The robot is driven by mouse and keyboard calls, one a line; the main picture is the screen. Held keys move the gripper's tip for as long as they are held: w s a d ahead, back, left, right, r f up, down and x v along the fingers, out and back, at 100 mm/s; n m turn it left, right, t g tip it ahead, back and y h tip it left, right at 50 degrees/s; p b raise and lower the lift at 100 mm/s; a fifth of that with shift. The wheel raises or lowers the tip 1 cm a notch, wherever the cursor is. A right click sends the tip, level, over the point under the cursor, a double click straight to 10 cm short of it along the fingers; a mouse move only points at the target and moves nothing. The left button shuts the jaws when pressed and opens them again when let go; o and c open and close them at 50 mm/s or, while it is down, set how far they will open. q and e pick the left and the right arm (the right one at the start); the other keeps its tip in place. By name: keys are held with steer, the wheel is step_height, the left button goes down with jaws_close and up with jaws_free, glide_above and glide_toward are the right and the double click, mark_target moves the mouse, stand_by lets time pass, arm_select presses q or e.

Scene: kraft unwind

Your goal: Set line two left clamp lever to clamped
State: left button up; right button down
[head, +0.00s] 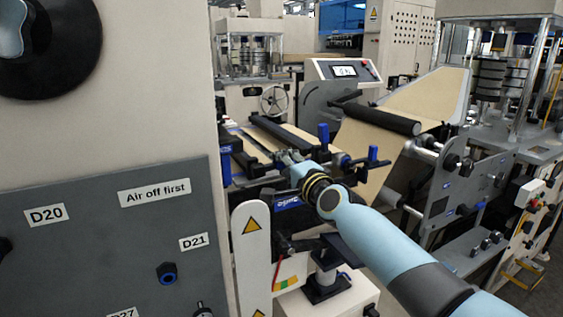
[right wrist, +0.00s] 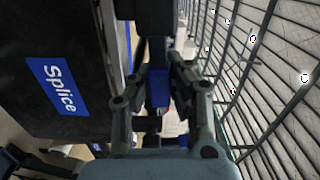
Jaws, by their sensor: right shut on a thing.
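My right gripper (head: 284,158) is at the splice table of the unwind stand, its arm coming in from the lower right. In the right wrist view my right gripper (right wrist: 158,84) is shut, with its fingers on both sides of a blue clamp lever (right wrist: 159,90). A dark bar lies just beyond the lever. In the head view the gripper hides this lever, so its angle is hard to tell. Another blue lever (head: 323,134) stands upright behind the gripper, and a further blue lever (head: 373,154) stands to the right.
A dark panel with a blue "Splice" label (right wrist: 55,86) is close on the left in the wrist view; a wire grid (right wrist: 270,70) is on the right. A black roller (head: 376,118) and kraft web (head: 425,95) lie behind the arm. A grey panel (head: 90,250) fills the left foreground.

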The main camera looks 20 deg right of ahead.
steer(key=shift+f+m, duration=0.35)
steer(key=shift+m, duration=0.15)
steer(key=shift+f, duration=0.1)
steer(key=c, duration=1.2)
jaws_free()
steer(key=shift+s, duration=0.1)
steer(key=s, duration=1.2)
steer(key=shift+d, duration=0.25)
